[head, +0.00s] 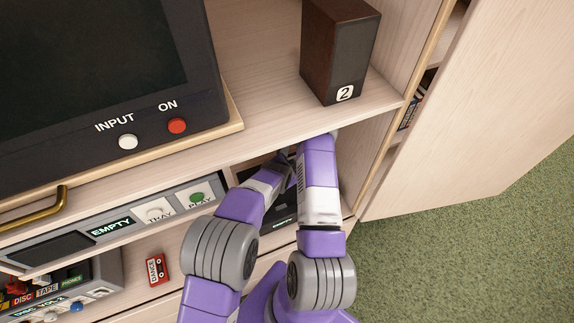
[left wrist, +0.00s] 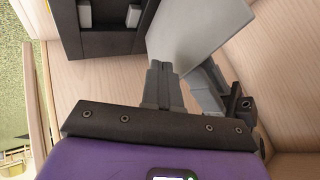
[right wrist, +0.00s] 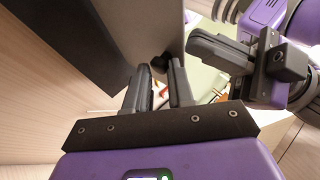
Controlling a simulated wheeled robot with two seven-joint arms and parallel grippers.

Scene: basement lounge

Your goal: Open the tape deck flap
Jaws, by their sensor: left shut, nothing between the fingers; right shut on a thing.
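The tape deck (head: 284,222) is a dark unit in the lower right shelf bay, mostly hidden behind my arms. In the left wrist view its dark front (left wrist: 88,45) shows an open recess with pale blocks. The grey flap (left wrist: 205,35) stands out at an angle from it. My left gripper (left wrist: 162,66) is shut and empty, its fingertips close against the flap; whether they touch is unclear. My right gripper (right wrist: 157,68) is shut on a small dark knob (right wrist: 160,64) at the flap's edge. In the head view both sets of fingertips are largely hidden.
A shelf board with a dark speaker (head: 335,60) lies just above my arms. A monitor (head: 100,70) stands at the left. Below it are a device with PLAY and TRAY buttons (head: 155,212) and a red cassette (head: 156,268). A cabinet door (head: 470,110) stands open at right.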

